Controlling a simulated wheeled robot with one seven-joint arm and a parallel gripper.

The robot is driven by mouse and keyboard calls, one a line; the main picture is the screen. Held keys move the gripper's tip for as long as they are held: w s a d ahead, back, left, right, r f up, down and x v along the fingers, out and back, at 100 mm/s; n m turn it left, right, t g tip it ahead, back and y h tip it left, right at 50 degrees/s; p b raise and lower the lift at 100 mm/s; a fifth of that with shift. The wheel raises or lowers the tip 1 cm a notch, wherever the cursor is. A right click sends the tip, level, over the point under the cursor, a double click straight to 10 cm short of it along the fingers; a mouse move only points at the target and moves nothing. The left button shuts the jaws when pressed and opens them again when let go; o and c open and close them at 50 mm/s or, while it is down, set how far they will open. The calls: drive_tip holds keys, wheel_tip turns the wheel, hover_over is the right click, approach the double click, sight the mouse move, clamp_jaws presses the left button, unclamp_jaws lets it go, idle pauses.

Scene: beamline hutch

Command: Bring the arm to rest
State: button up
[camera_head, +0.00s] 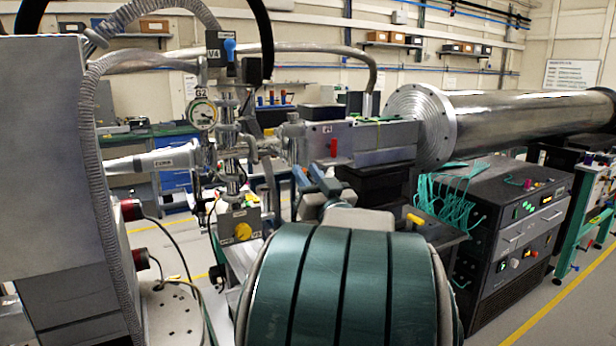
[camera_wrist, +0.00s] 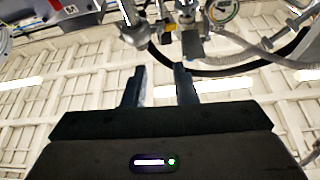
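My arm's large teal-and-black link fills the lower middle of the head view. Beyond it, my gripper (camera_head: 309,174) shows small and partly hidden, in front of the beamline parts. In the wrist view my gripper (camera_wrist: 160,68) has its two dark fingers apart, with only the pale ceiling between them. It is open and holds nothing. The fingers point up the picture towards metal fittings, and no contact with them shows.
A valve stand with a round gauge (camera_head: 202,114) and a yellow knob (camera_head: 243,231) stands left of my gripper. A grey beamline box (camera_head: 375,138) and flanged steel pipe (camera_head: 520,115) lie behind and right. A black electronics rack (camera_head: 515,240) stands right. Hoses hang at left.

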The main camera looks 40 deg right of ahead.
idle(0.3)
drive_tip(key=w+a+f+m+g+p, duration=0.1)
drive_tip(key=w+a+f+g+p, duration=0.2)
drive_tip(key=a+f+g, duration=0.85)
drive_tip(key=s+a+f+n+g+y+p, duration=0.1)
drive_tip(key=s+a+f+n+g+y, duration=0.1)
drive_tip(key=s+a, duration=0.6)
drive_tip(key=s+a+f+n+g+y+p, duration=0.2)
drive_tip(key=s+a+f+g, duration=0.3)
drive_tip(key=s+a, duration=0.4)
drive_tip(key=a+f+n+y, duration=0.1)
drive_tip(key=a, duration=0.2)
drive_tip(key=shift+f+y, duration=0.25)
drive_tip(key=shift+y, duration=0.15)
drive_tip(key=shift+o, duration=0.3)
drive_tip(key=shift+a, duration=0.1)
